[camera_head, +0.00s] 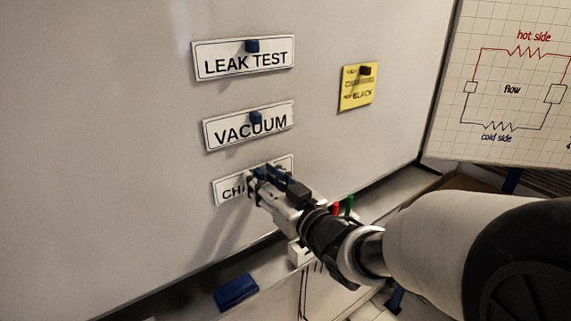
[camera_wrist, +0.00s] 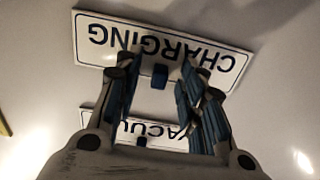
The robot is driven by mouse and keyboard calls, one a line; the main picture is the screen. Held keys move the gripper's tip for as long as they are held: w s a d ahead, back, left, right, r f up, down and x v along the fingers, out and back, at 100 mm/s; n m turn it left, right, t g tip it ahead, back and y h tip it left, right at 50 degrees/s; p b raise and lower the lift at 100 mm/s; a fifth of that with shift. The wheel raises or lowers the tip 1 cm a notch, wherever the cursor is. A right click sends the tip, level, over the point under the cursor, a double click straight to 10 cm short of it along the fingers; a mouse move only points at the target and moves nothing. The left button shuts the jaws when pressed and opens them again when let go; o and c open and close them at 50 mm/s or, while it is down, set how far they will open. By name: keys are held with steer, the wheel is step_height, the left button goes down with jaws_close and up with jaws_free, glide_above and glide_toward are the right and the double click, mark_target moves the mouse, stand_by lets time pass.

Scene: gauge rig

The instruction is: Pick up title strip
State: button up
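Three white title strips hang on the whiteboard in the head view: LEAK TEST (camera_head: 243,61), VACUUM (camera_head: 247,127) and CHARGING (camera_head: 230,188), the lowest. My gripper (camera_head: 264,176) is in front of the CHARGING strip and hides most of its lettering. In the wrist view, the CHARGING strip (camera_wrist: 107,42) appears upside down. My gripper (camera_wrist: 158,80) is open there, with its fingers on either side of the small blue magnet (camera_wrist: 160,74) at the strip's edge. I cannot tell whether the fingers touch the strip. The VACUUM strip (camera_wrist: 160,128) shows between the fingers.
A yellow note (camera_head: 358,88) under a dark magnet is on the board at right. A flip chart (camera_head: 500,95) stands farther right. A blue eraser-like block (camera_head: 236,291) and red and green markers (camera_head: 342,207) are low by the tray. The board's left side is clear.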

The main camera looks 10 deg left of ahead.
steer(key=shift+c, duration=0.3)
jaws_close()
stand_by(0.3)
